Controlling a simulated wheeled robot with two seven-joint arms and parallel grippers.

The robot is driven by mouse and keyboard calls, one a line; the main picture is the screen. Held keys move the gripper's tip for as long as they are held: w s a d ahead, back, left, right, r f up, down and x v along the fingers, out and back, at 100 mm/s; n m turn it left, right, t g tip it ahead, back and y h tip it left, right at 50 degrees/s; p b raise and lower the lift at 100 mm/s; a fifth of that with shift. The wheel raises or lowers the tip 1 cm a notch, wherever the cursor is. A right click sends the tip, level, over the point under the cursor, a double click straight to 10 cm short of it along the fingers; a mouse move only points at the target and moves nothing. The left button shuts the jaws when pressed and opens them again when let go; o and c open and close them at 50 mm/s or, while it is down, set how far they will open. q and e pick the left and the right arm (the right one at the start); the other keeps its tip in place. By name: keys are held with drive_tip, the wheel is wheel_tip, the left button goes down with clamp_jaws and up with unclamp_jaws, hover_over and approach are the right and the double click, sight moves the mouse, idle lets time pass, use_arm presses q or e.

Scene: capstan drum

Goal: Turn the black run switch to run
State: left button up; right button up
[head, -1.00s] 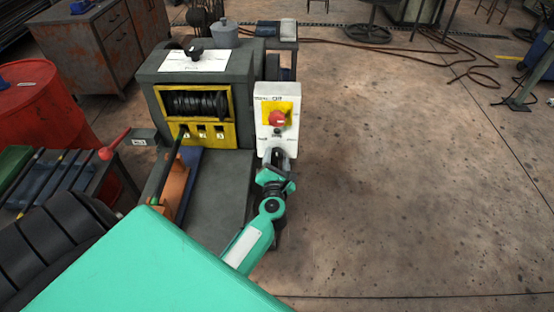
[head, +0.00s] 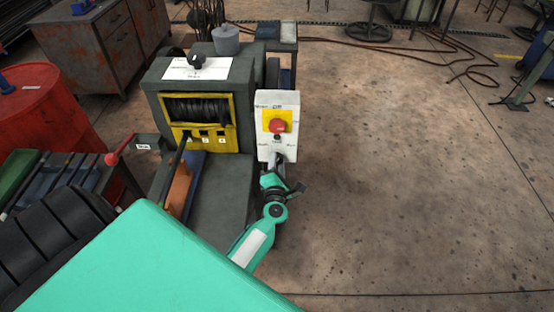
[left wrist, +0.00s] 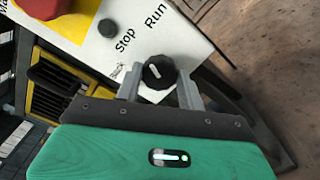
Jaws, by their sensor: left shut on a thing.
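The black run switch (left wrist: 159,72) is a round ribbed knob on the white control box (head: 276,145). The labels "Stop" and "Run" are printed on the panel near it in the left wrist view. My left gripper (left wrist: 160,86) is shut on the knob, with one grey finger on each side of it. A small pale mark shows on the knob's face, but I cannot tell which label it points to. In the head view, my left gripper (head: 277,166) is at the lower edge of the box and mostly hides the knob. My right gripper is not in view.
A red emergency button (head: 277,126) on a yellow plate sits above the switch. The dark drum machine (head: 160,75) stands left of the box, with a second black knob (head: 197,61) on top. A red-knobbed lever (head: 113,159) sticks out at left.

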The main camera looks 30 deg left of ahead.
use_arm(q)
drive_tip(key=m+p, duration=0.2)
drive_tip(key=m, duration=0.1)
drive_tip(key=shift+d+r, duration=0.1)
drive_tip(key=shift+r, duration=0.05)
drive_tip(key=shift+f+m+p, duration=0.2)
drive_tip(key=shift+m+p, duration=0.6)
drive_tip(key=shift+m, duration=0.4)
drive_tip(key=o, duration=1)
drive_tip(key=shift+s+d, duration=0.25)
drive_tip(key=shift+s, duration=0.2)
drive_tip(key=p+v, duration=0.1)
drive_tip(key=v, duration=1.1)
drive_tip(key=shift+s+d, duration=0.15)
drive_tip(key=shift+s, duration=0.25)
